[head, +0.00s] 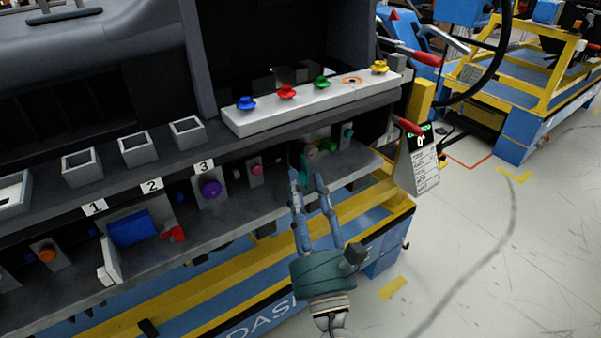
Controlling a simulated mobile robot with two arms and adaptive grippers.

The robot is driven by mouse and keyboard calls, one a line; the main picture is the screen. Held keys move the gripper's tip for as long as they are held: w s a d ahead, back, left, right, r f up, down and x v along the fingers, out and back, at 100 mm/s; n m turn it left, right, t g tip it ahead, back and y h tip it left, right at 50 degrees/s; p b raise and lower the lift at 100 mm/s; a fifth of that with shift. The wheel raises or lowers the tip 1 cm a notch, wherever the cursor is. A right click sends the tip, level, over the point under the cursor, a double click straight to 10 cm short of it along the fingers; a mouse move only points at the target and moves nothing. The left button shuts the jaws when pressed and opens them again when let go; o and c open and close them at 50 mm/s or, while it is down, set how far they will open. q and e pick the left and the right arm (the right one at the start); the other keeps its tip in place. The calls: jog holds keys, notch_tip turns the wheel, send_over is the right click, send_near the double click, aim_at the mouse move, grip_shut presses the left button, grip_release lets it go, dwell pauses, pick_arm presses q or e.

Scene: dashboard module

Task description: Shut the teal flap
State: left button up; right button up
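A small teal part (304,167) shows on the lower shelf of the dashboard module, just beyond my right gripper's fingertips. It looks like the teal flap, but it is small and partly hidden by the fingers, so I cannot tell how far it stands open. Another teal piece (348,132) sits farther right, near a green part (327,145). My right gripper (307,176) points at the shelf from the front, its two fingers apart with nothing visible between them. I cannot tell whether a fingertip touches the teal part. My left gripper is out of view.
Above is a white panel (310,99) with coloured knobs. A display stand (420,165) is to the right. Floor on the right is clear.

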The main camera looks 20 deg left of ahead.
aim_at(299, 172)
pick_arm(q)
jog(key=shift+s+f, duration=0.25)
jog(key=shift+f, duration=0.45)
pick_arm(e)
jog(key=shift+x, duration=1.45)
grip_shut()
